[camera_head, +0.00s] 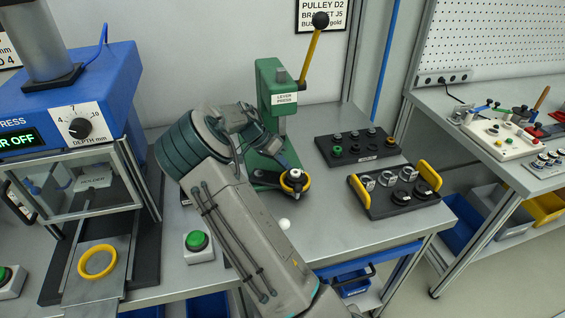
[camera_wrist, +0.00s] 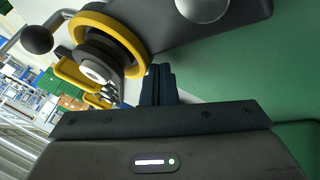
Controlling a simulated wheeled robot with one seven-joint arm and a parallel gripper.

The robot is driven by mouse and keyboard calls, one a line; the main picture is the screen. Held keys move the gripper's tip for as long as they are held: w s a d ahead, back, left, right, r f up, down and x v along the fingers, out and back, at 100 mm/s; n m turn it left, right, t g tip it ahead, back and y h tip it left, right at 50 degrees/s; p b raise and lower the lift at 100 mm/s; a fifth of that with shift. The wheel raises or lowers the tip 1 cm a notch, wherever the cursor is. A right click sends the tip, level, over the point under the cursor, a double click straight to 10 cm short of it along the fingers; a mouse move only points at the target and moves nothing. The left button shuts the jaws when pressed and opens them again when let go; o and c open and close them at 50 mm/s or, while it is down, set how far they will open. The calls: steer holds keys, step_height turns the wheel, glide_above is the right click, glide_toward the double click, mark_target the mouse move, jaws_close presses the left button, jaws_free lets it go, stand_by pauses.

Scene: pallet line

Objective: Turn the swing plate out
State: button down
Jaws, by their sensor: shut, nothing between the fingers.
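The green lever press (camera_head: 270,85) stands at the back of the bench, its yellow lever up. A dark swing plate (camera_head: 268,188) with a yellow ring (camera_head: 305,186) and a metal part in it sits low at the front of the press. In the wrist view the dark plate (camera_wrist: 170,25) and the yellow ring (camera_wrist: 137,50) are close in front of my fingers. A dark ball (camera_wrist: 37,40) and a grey ball (camera_wrist: 202,8) also show there. My gripper (camera_wrist: 160,82) is shut and empty beside the ring; touching or apart, I cannot tell. My arm hides part of the press.
A blue press (camera_head: 75,95) with a guarded opening stands left, a yellow ring (camera_head: 98,261) before it. A green button (camera_head: 197,241) sits on the bench front. Two dark trays, a rear one (camera_head: 350,160) and a yellow-handled one (camera_head: 375,207), stand right. A white ball (camera_head: 284,224) shows near the plate.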

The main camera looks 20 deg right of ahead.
steer(key=shift+s+m+g+y, duration=0.35)
steer(key=shift+m+g, duration=0.25)
steer(key=shift+m, duration=0.4)
steer(key=shift+s+a+m+g+y, duration=0.15)
steer(key=shift+s+m+g+y, duration=0.2)
steer(key=shift+s+m+g, duration=0.45)
steer(key=shift+s+a+t, duration=0.15)
steer(key=shift+s+t, duration=0.05)
steer(key=shift+t, duration=0.1)
steer(key=shift+s, duration=0.15)
steer(key=shift+a, duration=0.1)
steer(key=v, duration=1.3)
steer(key=shift+r+b, duration=0.3)
steer(key=shift+r, duration=0.05)
steer(key=shift+a, duration=0.15)
